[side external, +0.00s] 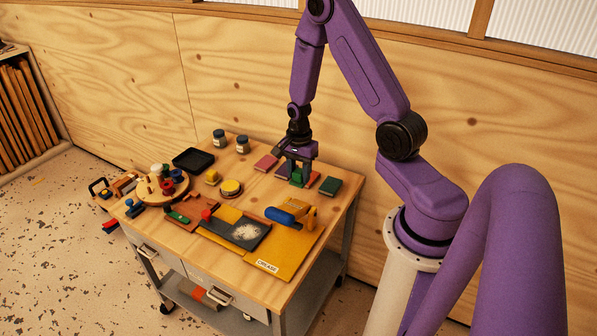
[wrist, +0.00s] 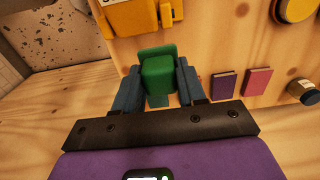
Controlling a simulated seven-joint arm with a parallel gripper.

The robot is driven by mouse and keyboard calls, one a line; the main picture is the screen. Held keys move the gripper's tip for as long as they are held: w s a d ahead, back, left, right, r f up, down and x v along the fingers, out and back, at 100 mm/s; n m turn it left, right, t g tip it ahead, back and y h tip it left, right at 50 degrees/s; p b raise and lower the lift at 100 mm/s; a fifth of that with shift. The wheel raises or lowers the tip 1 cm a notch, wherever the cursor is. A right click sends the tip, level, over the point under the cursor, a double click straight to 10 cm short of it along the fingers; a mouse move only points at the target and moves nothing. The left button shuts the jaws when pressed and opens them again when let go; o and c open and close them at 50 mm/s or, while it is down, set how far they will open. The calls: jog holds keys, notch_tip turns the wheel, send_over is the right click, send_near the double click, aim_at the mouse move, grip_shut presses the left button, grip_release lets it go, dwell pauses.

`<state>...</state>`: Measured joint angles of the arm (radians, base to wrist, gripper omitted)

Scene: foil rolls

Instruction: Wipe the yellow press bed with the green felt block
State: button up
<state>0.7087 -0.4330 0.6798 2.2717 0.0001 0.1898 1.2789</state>
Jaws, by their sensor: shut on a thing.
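My gripper (side external: 297,181) is at the back right of the workbench, pointing down. It is shut on the green felt block (side external: 296,176). In the wrist view the green block (wrist: 158,72) sits between the two grey-blue fingers. Whether it touches the bench top is hard to tell. The yellow press bed (side external: 287,252) lies flat at the front right of the bench, apart from the gripper and nearer the side camera. A dark plate (side external: 227,229) with a pale powdery patch (side external: 246,232) lies over its left part.
A blue roller (side external: 279,215) and a yellow-orange fitting (side external: 311,217) stand at the bed's back edge. Coloured pads, including a pink one (side external: 266,162) and a dark green one (side external: 330,186), lie beside the gripper. Jars (side external: 243,144), a black tray (side external: 193,160) and a round stand (side external: 161,190) are further left.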

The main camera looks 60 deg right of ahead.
aim_at(299, 170)
jog(key=shift+r, duration=2.55)
jog(key=w+a, duration=0.4)
jog(key=a, duration=0.6)
jog(key=w+a, duration=0.4)
jog(key=a, duration=0.7)
jog(key=shift+d+f, duration=0.2)
jog(key=shift+f, duration=3.35)
jog(key=shift+d+f, duration=0.15)
jog(key=shift+f, duration=3.4)
jog(key=shift+d+f, duration=0.3)
jog(key=shift+f, duration=0.45)
jog(key=shift+d, duration=2.8)
jog(key=shift+w+a, duration=0.1)
jog(key=shift+a, duration=3)
jog(key=shift+w, duration=0.25)
jog(key=shift+w+d, duration=0.1)
jog(key=shift+w, duration=0.15)
jog(key=shift+d, duration=3)
jog(key=shift+a, duration=2.95)
jog(key=shift+a+r, duration=0.15)
jog(key=shift+a, duration=0.1)
jog(key=shift+d+r, duration=0.1)
jog(key=shift+r, duration=3.8)
